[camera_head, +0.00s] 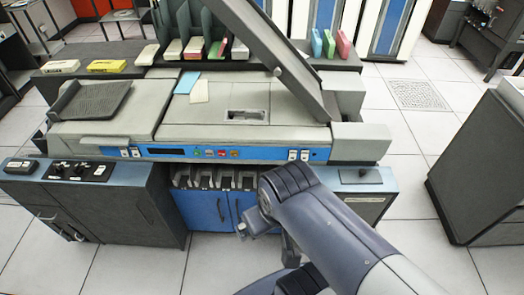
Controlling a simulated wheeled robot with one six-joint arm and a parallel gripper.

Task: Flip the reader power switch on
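The reader is a large grey machine (240,105) with a raised grey lid and a blue front strip. A black panel with small toggles and knobs (80,171) lies on the cabinet top at the left. I cannot tell which of these is the power switch, or its position. My arm reaches in from the lower right, with its bent joint in front of the blue doors, below the strip.
Colored buttons (221,153) sit mid-strip. A loose white card (199,91) and blue card (187,82) lie on top of the machine. A dark cabinet (488,170) stands at the right. Tiled floor is open between it and the machine.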

